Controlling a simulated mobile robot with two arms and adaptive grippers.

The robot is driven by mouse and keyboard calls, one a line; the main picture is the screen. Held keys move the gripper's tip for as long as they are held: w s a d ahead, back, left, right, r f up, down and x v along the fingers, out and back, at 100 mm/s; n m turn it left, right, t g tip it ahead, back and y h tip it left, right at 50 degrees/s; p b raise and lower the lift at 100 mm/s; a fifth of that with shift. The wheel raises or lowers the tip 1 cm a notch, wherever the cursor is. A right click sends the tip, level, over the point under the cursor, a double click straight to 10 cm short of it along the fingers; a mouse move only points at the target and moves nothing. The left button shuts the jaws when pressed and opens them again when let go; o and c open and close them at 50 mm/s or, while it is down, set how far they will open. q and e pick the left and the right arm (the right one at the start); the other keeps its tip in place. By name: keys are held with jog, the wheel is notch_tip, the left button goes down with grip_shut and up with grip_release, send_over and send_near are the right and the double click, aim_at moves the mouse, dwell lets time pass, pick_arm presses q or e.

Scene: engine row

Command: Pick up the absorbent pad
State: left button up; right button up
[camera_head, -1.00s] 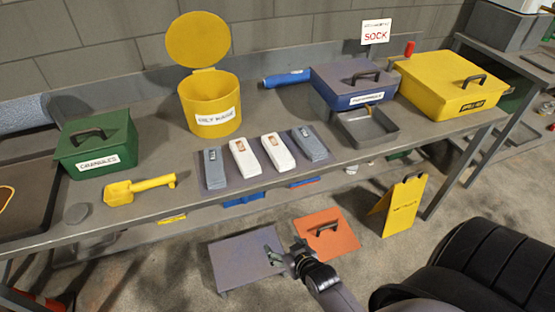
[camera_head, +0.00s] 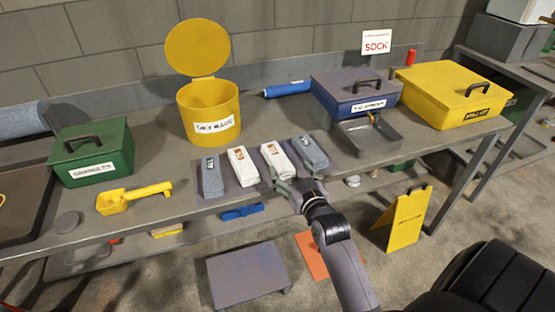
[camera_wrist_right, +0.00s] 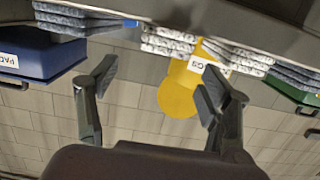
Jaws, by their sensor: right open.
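Several folded pads lie in a row along the bench's front edge in the head view: a left grey-blue pad (camera_head: 212,180), a left white pad (camera_head: 242,167), a right white pad (camera_head: 276,158) and a right grey-blue pad (camera_head: 308,153). In the right wrist view, which is upside down, they show as layered stacks, with the right white pad (camera_wrist_right: 168,42) between my fingers' directions. My right gripper (camera_head: 295,187) is open and empty at the bench front, by the near ends of the right two pads; its spread fingers also show in the wrist view (camera_wrist_right: 155,82). My left gripper is out of view.
A blue-grey box (camera_head: 355,88) and an open grey tray (camera_head: 367,139) stand right of the pads. A yellow bucket (camera_head: 208,112) with its lid up stands behind. A yellow scoop (camera_head: 113,202) and green box (camera_head: 90,155) are left. A low grey platform (camera_head: 247,273) is on the floor.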

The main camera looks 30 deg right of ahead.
aim_at(281, 162)
jog(key=x, duration=0.3)
jog(key=shift+a+f+x, duration=0.1)
jog(key=shift+f+x, duration=0.05)
jog(key=shift+x, duration=0.75)
jog(key=shift+a+f+x, duration=0.1)
jog(key=shift+f+x, duration=0.05)
jog(key=shift+x, duration=0.75)
jog(key=shift+a+f+x, duration=0.1)
jog(key=shift+f+x, duration=0.05)
jog(key=shift+x, duration=0.8)
jog(key=shift+s, duration=0.1)
jog(key=c, duration=1.2)
